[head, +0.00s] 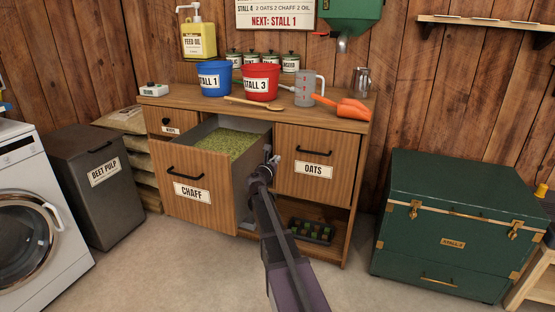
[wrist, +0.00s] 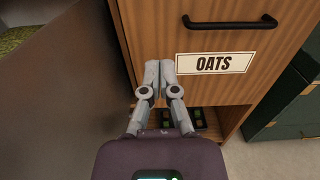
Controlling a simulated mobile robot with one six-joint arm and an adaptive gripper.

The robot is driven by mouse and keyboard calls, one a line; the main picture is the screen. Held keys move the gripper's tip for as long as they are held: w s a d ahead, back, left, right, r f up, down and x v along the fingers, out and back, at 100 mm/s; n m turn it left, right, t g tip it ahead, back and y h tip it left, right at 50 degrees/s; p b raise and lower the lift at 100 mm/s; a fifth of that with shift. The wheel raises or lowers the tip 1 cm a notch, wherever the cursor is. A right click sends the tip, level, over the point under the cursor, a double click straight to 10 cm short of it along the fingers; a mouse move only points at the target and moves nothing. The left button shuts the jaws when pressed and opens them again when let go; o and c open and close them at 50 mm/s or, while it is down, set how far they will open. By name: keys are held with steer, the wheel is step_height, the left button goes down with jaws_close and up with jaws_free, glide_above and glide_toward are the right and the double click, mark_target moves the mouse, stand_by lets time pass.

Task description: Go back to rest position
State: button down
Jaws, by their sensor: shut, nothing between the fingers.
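My gripper (head: 272,162) is shut and empty, between the open chaff drawer and the oats drawer front. In the wrist view my gripper (wrist: 159,64) has its fingertips together in front of the wood, just left of the OATS label. The chaff drawer (head: 188,188) is pulled out and filled with green chaff (head: 231,145). The oats drawer (head: 306,153) is closed; its black handle (wrist: 230,22) shows in the wrist view. My arm stretches from the bottom of the head view up to the cabinet.
On the cabinet top stand a blue bucket (head: 214,79), a red bucket (head: 260,83), a clear jug (head: 305,89) and an orange scoop (head: 345,107). A green trunk (head: 455,225) is at right, a beet pulp bin (head: 92,190) at left. Bare floor lies in front.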

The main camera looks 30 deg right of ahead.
stand_by(0.4)
steer(key=s+a+f+m+g+y, duration=0.35)
steer(key=s+a+f+m, duration=0.3)
steer(key=s+m, duration=0.25)
steer(key=s+a+f+m+g+y, duration=0.2)
steer(key=s+a+f+m+g, duration=0.2)
steer(key=s+a+f+m, duration=0.3)
steer(key=s+a+f+m+g+y+p, duration=0.15)
steer(key=s+a+m+y, duration=0.3)
steer(key=s+a, duration=0.45)
steer(key=s+a+f+m+g+y, duration=0.35)
steer(key=s+a+m, duration=0.25)
steer(key=s+a, duration=0.2)
step_height(320, 180, up, 39)
steer(key=p, duration=3.7)
steer(key=shift+w+t+p, duration=0.15)
steer(key=shift+t+p, duration=0.2)
steer(key=shift+n, duration=0.25)
